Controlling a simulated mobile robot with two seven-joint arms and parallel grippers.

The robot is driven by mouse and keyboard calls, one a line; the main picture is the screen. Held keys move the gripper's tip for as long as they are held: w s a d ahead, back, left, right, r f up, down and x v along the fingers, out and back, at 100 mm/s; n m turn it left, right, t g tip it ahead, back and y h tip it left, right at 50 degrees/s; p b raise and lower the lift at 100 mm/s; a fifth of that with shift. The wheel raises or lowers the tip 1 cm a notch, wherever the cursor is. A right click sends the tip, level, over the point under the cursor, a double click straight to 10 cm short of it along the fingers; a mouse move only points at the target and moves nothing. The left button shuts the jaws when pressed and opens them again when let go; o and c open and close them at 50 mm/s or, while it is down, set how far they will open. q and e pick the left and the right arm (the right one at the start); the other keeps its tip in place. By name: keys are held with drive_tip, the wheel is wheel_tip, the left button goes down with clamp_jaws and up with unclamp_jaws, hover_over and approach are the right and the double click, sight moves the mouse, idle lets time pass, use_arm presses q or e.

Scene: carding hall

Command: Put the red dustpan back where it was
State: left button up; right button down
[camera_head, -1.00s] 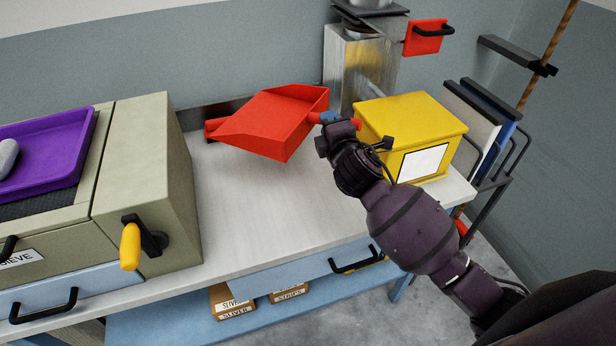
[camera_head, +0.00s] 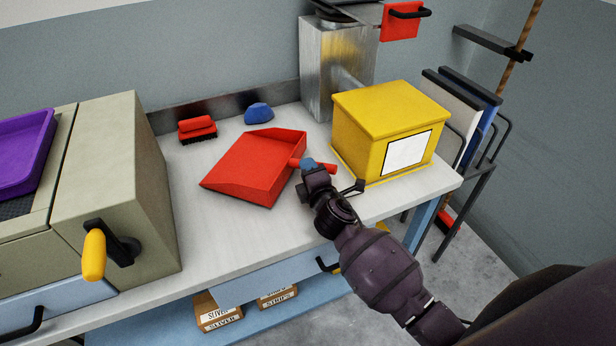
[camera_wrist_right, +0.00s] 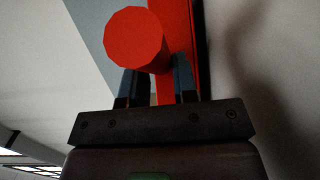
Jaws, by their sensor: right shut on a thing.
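The red dustpan (camera_head: 254,170) is a flat open scoop at the middle of the bench in the head view. It is at or just above the bench top; I cannot tell whether it touches. My right gripper (camera_head: 310,166) is shut on its red handle at the pan's right side. In the right wrist view the round end of the handle (camera_wrist_right: 134,40) shows between the fingers (camera_wrist_right: 155,88). My left gripper is not in view.
A red brush (camera_head: 197,128) and a blue lump (camera_head: 258,113) lie behind the dustpan. A yellow box (camera_head: 383,135) stands close at the right, before a metal column (camera_head: 320,70). A beige machine (camera_head: 115,170) stands at the left. The bench top (camera_head: 225,235) is clear in front.

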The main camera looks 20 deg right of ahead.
drive_tip(key=shift+f, duration=0.65)
drive_tip(key=shift+f, duration=0.15)
drive_tip(key=c, duration=0.9)
unclamp_jaws()
drive_tip(key=s, duration=0.8)
drive_tip(key=s+r, duration=0.1)
drive_tip(key=s, duration=0.3)
drive_tip(key=shift+a, duration=0.35)
